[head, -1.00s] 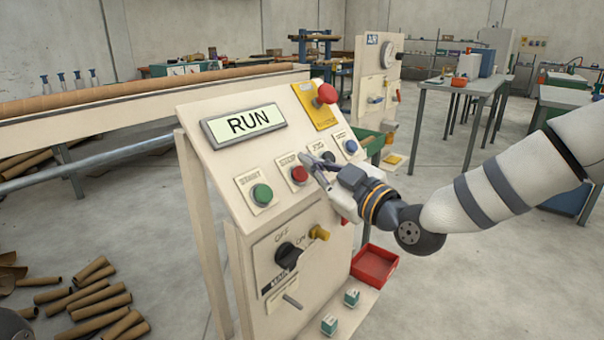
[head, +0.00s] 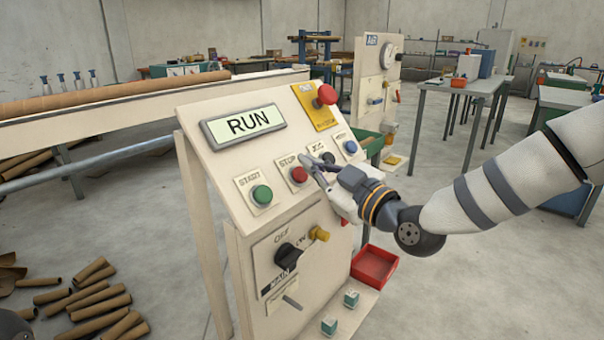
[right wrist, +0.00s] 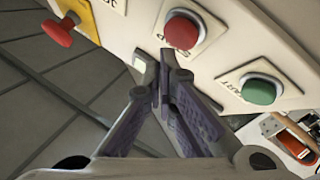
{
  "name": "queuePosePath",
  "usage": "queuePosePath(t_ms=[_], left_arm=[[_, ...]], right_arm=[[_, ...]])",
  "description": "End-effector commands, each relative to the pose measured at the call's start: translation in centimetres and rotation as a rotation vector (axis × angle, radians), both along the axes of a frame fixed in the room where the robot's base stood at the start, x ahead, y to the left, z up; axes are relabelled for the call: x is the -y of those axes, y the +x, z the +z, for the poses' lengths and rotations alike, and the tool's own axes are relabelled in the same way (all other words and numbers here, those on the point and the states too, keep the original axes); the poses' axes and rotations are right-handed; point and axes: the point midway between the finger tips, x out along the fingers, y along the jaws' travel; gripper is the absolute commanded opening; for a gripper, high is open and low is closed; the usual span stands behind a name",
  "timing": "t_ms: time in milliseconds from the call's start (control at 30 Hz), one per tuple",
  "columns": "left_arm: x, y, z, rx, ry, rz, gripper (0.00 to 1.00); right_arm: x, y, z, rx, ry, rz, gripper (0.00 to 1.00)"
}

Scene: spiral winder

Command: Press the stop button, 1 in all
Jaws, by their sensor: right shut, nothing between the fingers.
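The red stop button (head: 299,174) sits on its white STOP plate on the sloped panel, right of the green start button (head: 262,195). It also shows in the right wrist view (right wrist: 184,28), clear of the fingers, with the start button (right wrist: 259,91) to its right. My right gripper (head: 307,163) is shut and empty, with its fingertips close to the right of the stop button in the head view. In the right wrist view its closed fingertips (right wrist: 164,58) appear below the button. I cannot tell whether they touch the panel. The display (head: 248,123) reads RUN. My left gripper is not in view.
A black button (head: 328,158) and a blue button (head: 350,147) lie right of the stop button. A red mushroom button (head: 326,94) on a yellow plate stands above. A main switch (head: 288,255) is below. A red bin (head: 374,266) stands at the cabinet's foot.

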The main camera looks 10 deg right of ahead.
Motion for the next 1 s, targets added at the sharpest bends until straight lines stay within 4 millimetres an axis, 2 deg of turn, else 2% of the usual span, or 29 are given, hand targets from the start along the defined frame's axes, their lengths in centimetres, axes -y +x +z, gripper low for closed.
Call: queuePosePath(t_ms=[1000], left_arm=[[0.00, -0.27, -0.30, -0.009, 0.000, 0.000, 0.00]], right_arm=[[-0.60, 0.78, -0.85, 0.000, 0.000, 0.000, 0.00]])
